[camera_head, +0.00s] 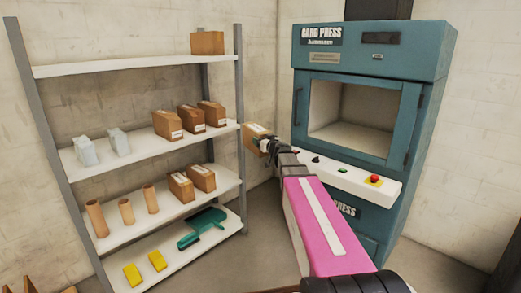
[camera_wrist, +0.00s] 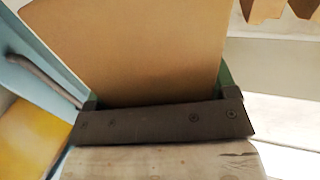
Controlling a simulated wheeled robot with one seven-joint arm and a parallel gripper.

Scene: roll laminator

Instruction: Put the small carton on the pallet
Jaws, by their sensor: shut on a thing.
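My gripper (camera_head: 266,145) is shut on a small brown carton (camera_head: 254,138) with a pale label on top. It holds the carton in the air between the shelf rack and the teal press. In the wrist view the carton (camera_wrist: 140,50) fills the upper middle, between the fingers of my gripper (camera_wrist: 158,95). Its far end is out of that frame. No pallet can be clearly made out. Some brown wooden pieces (camera_head: 30,285) show at the bottom left edge, too cut off to identify.
The rack's shelf (camera_head: 140,157) holds several brown cartons (camera_head: 191,119) and two grey boxes. Lower are brown tubes (camera_head: 126,211), a teal tool (camera_head: 203,227) and yellow blocks (camera_head: 133,274). The teal press (camera_head: 430,60) and its white control panel (camera_head: 340,180) stand close to my arm's right.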

